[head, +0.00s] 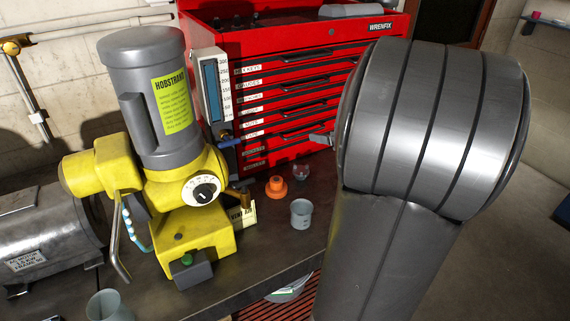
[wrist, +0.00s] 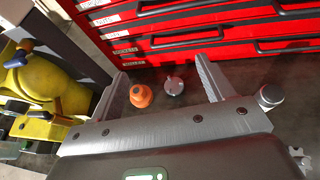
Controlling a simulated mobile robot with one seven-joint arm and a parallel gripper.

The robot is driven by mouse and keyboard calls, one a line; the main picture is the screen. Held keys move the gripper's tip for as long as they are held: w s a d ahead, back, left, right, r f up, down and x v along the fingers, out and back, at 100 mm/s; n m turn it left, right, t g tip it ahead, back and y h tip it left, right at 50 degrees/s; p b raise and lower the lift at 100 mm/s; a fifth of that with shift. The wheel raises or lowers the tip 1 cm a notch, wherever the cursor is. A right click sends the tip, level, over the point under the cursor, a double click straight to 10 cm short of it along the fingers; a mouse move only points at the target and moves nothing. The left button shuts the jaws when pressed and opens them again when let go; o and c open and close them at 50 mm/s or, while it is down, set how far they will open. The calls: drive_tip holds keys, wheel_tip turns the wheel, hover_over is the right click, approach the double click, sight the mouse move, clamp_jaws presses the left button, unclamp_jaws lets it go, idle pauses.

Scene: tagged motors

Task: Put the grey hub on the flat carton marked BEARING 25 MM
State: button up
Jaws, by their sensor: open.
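A small round grey metal piece with a raised middle (wrist: 174,86), which looks like the hub, stands on the dark bench. It also shows in the head view (head: 301,173), just right of an orange hub-shaped piece (head: 276,187). My gripper (wrist: 162,76) is open and empty, its fingers spread to either side of the grey and orange pieces in the wrist view, touching neither as far as I can tell. In the head view only one finger shows past my arm. I cannot make out a flat carton marked BEARING 25 MM; a cream box (head: 243,214) beside the yellow machine is partly hidden.
A grey cup-like piece (head: 301,214) stands near the bench's front. Another short cylinder (wrist: 271,95) stands right of my gripper. The yellow machine (head: 186,240) stands left, the red drawer chest (head: 290,62) behind. My arm hides the bench's right side in the head view.

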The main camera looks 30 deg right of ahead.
approach(303, 171)
drive_tip(key=shift+s+a+f, duration=0.1)
drive_tip(key=shift+s+f, duration=0.05)
drive_tip(key=shift+f, duration=0.35)
drive_tip(key=x, duration=0.5)
drive_tip(key=shift+a, duration=0.1)
drive_tip(key=shift+r+x, duration=0.2)
drive_tip(key=shift+x, duration=1.25)
drive_tip(key=shift+r+x, duration=0.15)
drive_tip(key=shift+x, duration=1.35)
drive_tip(key=shift+c, duration=0.5)
drive_tip(key=c, duration=1.3)
drive_tip(key=shift+r, duration=0.1)
